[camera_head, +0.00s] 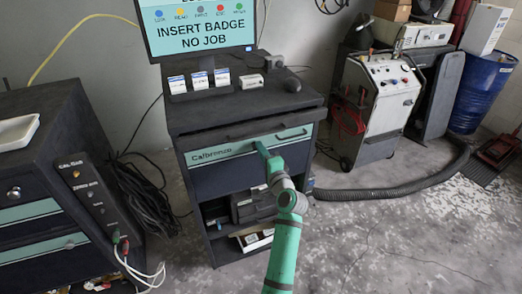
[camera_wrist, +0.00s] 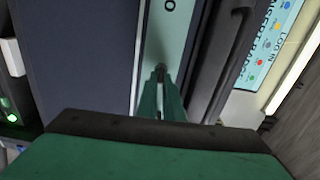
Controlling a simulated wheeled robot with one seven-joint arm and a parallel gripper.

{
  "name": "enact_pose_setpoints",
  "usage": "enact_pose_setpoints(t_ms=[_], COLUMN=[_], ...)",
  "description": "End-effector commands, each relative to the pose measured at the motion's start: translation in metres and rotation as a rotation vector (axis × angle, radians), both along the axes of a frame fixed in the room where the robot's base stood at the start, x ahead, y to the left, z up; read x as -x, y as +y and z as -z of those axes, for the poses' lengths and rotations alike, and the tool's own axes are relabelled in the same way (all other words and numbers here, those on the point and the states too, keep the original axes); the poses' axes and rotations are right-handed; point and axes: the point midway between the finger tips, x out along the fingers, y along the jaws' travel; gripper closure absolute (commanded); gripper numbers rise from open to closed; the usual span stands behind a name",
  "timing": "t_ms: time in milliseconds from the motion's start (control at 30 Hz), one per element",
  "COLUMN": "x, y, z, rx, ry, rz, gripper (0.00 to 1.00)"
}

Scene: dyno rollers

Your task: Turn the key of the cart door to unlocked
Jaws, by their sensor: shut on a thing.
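The cart (camera_head: 222,122) stands in the middle of the head view. Its teal front strip (camera_head: 222,152) bears a name, and a dark panel (camera_head: 217,178) lies below it. My gripper (camera_head: 262,149) reaches up to the right part of the strip. In the wrist view the strip (camera_wrist: 165,30) runs upright, and the tips of my gripper (camera_wrist: 160,74) meet at it, closed around a small dark key (camera_wrist: 160,68). The key is mostly hidden by the fingers, and its turn angle cannot be told. In the head view my gripper hides it.
A screen (camera_head: 200,30) reading "INSERT BADGE NO JOB" stands above the cart. A dark handle bar (camera_wrist: 222,65) runs close beside my gripper. Open shelves (camera_head: 217,212) lie low in the cart. A second cabinet (camera_head: 40,140) stands left, a hose (camera_head: 400,188) lies right.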

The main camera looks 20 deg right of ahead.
Motion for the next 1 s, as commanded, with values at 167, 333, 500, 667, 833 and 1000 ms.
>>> enact_pose_setpoints(t_ms=[167,333,500,667,833,1000], x=[0.0005,0.0006,0.0007,0.0007,0.0004,0.0006], y=[-0.0022,-0.0025,-0.0026,-0.0027,-0.0017,-0.0010], z=[0.0010,0.0012,0.0012,0.0012,0.0009,0.0008], rx=[-0.037,-0.049,-0.049,-0.049,-0.048,-0.048], ry=[0.002,0.003,0.003,0.002,0.002,0.002], rz=[0.004,0.004,0.004,0.005,0.003,0.002], gripper=[1.00,1.00,1.00,0.88,0.74,0.74])
